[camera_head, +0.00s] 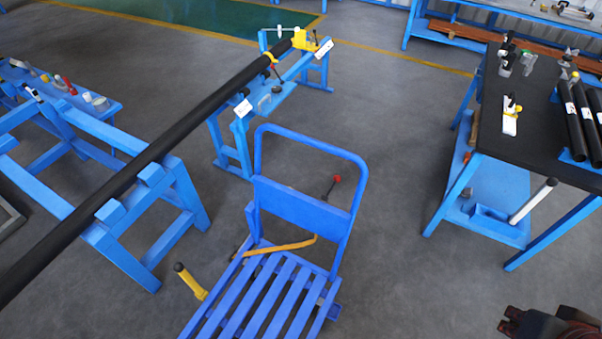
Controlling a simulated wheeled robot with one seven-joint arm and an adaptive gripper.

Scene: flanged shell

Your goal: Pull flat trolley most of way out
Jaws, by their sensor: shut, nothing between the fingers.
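The flat trolley (262,305) is blue, with a slatted deck cut off by the bottom edge of the head view. Its tall looped push handle (312,145) rises at the deck's far end, with a solid blue panel (300,207) across it. A bent orange-yellow strip (282,248) crosses the near side of the handle frame, low down. The trolley stands on the grey floor; its wheels are mostly hidden. I cannot make out my gripper or its fingers, so no contact with the trolley shows.
A long black pipe (150,180) rests on blue stands left of the trolley. A yellow post with a black top (191,282) stands close by its left side. A black-topped bench (540,125) stands right. Open floor (400,270) lies between. A dark reddish shape fills the bottom right corner.

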